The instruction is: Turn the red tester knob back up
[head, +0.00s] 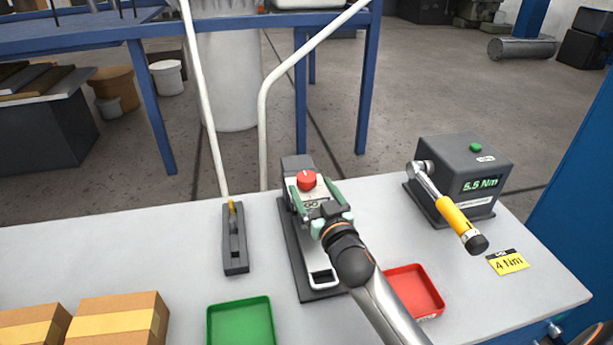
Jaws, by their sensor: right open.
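The red tester knob (306,180) sits on top of the tester (297,163), a grey and white device on a dark base plate in the middle of the table. My right gripper (308,188) is open, with its green fingers on either side of the knob. I cannot tell whether the fingers touch it. My right arm comes in from the lower right and covers part of the tester. The knob's pointer is too small to read clearly. My left gripper is not in view.
A torque tester reading 5.5 Nm (480,165) with a yellow-handled wrench (453,214) stands at right, near a yellow 4 Nm card (507,262). Red tray (428,283), green tray (240,325), dark holder (235,252) and cardboard boxes (118,318) surround the tester.

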